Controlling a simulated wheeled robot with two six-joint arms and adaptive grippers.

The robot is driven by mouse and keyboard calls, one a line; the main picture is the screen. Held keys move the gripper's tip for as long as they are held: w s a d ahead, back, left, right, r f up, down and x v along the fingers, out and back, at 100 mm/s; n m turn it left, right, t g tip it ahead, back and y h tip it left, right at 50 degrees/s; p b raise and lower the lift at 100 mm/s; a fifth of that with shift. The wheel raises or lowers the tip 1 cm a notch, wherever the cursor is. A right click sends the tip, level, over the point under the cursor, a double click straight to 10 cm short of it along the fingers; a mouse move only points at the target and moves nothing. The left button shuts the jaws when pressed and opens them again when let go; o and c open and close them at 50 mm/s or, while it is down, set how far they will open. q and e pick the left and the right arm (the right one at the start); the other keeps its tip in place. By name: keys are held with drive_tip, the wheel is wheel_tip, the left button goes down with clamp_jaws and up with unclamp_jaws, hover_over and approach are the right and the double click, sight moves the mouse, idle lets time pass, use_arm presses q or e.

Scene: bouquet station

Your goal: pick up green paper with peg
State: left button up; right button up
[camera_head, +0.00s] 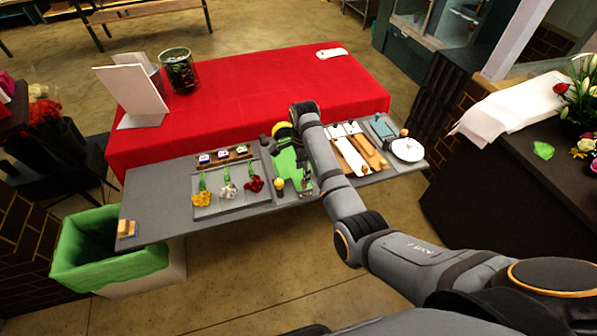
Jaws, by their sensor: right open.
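The green paper (287,164) lies on the grey worktop (160,205), in the middle of the bench, on a dark board. My right arm comes in from the right and reaches over the bench. My right gripper (281,138) is at the far end of the green paper, open; its fingers are small and partly hidden by my wrist. I cannot make out the peg, nor tell whether the gripper touches the paper. My left gripper is not in view.
A tray (230,207) with yellow, white and red flowers lies left of the paper. Right of it are wooden boards with white rolls (350,155) and a white plate (407,150). A red-covered table (240,100) stands behind. A green-lined bin (85,276) stands at left.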

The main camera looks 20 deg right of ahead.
drive_tip(key=f, duration=0.1)
drive_tip(key=f+p, duration=0.1)
drive_tip(key=f, duration=0.2)
drive_tip(key=shift+s+d+p, duration=0.15)
drive_tip(key=shift+s+p, duration=0.15)
drive_tip(key=shift+w+f, duration=0.1)
drive_tip(key=shift+f, duration=0.5)
clamp_jaws()
drive_tip(key=shift+r, duration=0.1)
